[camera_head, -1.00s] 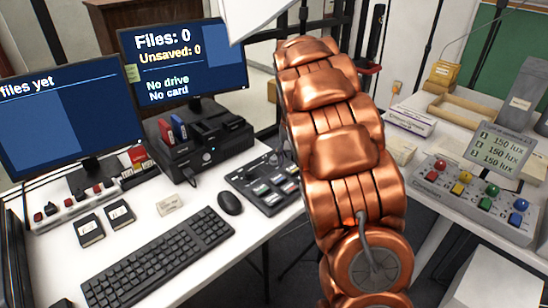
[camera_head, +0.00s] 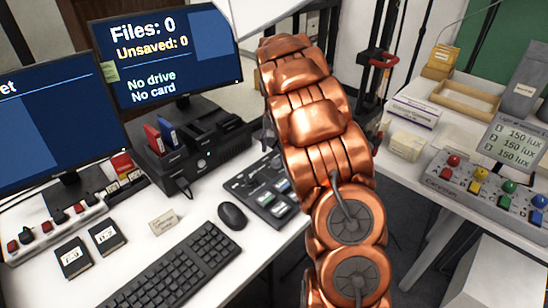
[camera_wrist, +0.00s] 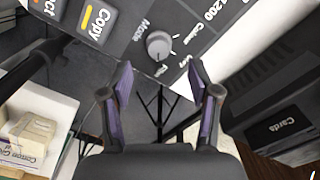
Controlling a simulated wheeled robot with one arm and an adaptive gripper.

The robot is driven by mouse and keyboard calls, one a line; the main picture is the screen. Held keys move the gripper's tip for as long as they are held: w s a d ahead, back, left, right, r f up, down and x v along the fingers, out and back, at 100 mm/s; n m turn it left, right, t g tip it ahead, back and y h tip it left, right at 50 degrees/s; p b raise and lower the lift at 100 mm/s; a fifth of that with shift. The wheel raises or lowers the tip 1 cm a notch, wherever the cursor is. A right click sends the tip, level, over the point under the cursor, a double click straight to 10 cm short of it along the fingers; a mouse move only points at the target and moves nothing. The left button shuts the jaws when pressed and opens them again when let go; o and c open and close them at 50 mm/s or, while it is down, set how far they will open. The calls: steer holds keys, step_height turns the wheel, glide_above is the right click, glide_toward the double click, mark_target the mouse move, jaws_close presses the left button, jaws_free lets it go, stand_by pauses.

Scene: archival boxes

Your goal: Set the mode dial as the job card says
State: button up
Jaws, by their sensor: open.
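The mode dial (camera_wrist: 158,45) is a small round grey knob on a dark control panel (camera_wrist: 120,48) in the wrist view. The word "Mode" stands beside it, and small labels, one reading "Colour", lie around it. I cannot tell its setting for sure. My gripper (camera_wrist: 162,78) is open and empty, its two fingers pointing toward the dial, which shows beyond and between the tips, apart from them.
A mouse (camera_head: 232,216), a keyboard (camera_head: 178,272) and a black card-reader unit (camera_head: 187,158) crowd the desk around the panel. Two screens (camera_head: 165,55) stand behind. A control box with coloured knobs (camera_head: 482,190) sits on the right table.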

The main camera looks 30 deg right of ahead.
mark_target(276, 161)
steer(key=shift+s+f+p, duration=0.1)
steer(key=shift+f+p, duration=0.2)
steer(key=shift+f, duration=2.5)
steer(key=c, duration=1.2)
steer(key=shift+o, duration=0.2)
steer(key=shift+f+n+b, duration=0.1)
steer(key=shift+n+b, duration=0.25)
steer(key=shift+n, duration=0.15)
steer(key=shift+n+b, duration=0.4)
steer(key=shift+n, duration=0.2)
steer(key=n+b, duration=0.1)
steer(key=n, duration=0.2)
steer(key=shift+b, duration=0.35)
steer(key=n+b, duration=0.1)
steer(key=n, duration=0.5)
steer(key=shift+n, duration=0.4)
